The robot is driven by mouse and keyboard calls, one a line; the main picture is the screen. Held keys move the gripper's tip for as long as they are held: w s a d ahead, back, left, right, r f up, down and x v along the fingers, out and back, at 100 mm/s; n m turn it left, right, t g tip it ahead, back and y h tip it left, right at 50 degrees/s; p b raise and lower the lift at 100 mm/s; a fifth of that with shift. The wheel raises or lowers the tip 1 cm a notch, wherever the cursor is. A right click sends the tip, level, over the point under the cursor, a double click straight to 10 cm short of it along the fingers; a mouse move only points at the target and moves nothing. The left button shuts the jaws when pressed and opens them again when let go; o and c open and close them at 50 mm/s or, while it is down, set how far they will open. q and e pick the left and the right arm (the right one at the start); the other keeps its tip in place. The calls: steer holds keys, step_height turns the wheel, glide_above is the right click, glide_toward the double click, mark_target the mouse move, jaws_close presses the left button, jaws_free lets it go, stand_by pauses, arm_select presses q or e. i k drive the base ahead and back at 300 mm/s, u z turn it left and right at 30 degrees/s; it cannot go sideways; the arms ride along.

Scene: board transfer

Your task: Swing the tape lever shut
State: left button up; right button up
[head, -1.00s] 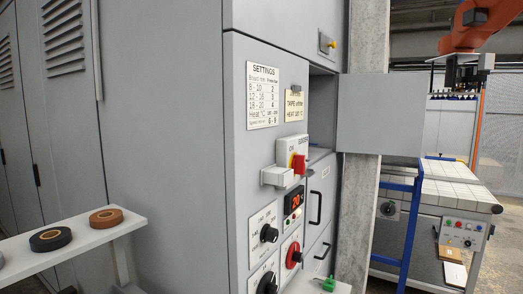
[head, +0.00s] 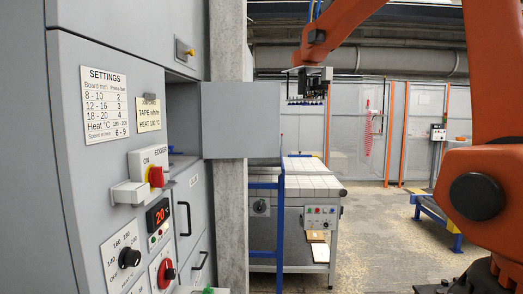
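The grey edger cabinet (head: 115,200) fills the left of the head view. Its compartment (head: 183,115) is open, with a grey door panel (head: 240,120) standing out to the right. I cannot make out a tape lever; the compartment's inside shows only in part, at a steep angle. A plate (head: 149,112) beside the opening reads "TAPE white, HEAT 190 °C". Neither of my grippers is in view.
A large orange robot arm (head: 497,90) stands at right. Open floor lies between.

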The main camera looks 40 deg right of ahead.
mark_target(172, 147)
steer(key=z, duration=0.9)
steer(key=i, duration=0.3)
steer(key=z, duration=1.15)
steer(key=i, duration=1.25)
steer(key=u, duration=0.3)
steer(key=i, duration=1.05)
steer(key=u, duration=0.9)
